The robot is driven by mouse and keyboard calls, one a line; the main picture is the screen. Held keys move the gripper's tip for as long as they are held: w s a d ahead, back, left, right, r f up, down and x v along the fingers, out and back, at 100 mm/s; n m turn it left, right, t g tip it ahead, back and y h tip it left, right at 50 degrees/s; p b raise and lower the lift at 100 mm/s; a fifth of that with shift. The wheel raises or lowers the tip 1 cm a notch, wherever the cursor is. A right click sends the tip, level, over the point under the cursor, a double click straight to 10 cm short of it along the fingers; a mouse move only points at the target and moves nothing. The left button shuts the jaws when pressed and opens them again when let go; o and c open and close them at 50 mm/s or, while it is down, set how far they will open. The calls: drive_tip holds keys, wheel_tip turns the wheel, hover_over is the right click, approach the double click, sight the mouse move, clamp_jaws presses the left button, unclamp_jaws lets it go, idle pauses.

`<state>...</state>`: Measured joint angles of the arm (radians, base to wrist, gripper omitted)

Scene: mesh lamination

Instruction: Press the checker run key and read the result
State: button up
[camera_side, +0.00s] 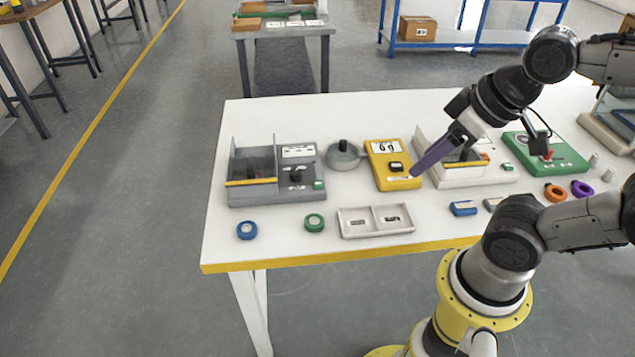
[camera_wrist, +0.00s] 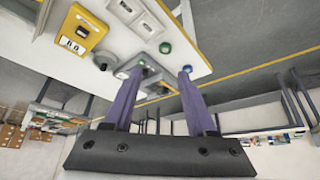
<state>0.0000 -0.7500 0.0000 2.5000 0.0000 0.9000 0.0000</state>
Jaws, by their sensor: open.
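The yellow checker (camera_side: 379,176) lies on the white table, with a pale display (camera_side: 386,147) at its far end. The display shows dark digits, too small to read surely. A black key (camera_side: 396,167) and a pale label sit below it. The checker (camera_wrist: 94,27) is also at the upper left of the wrist view. My gripper (camera_side: 414,173) has purple fingers and comes down from the upper right, its tips appearing at the checker's right edge; their height over it is unclear. In the wrist view my gripper (camera_wrist: 159,72) is open with nothing between its fingers.
A grey machine (camera_side: 270,195) and a round grey dish (camera_side: 344,156) stand left of the checker. A white machine (camera_side: 458,180) is close on its right, partly behind my fingers.

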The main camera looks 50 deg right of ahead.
clamp_jaws()
idle(1.4)
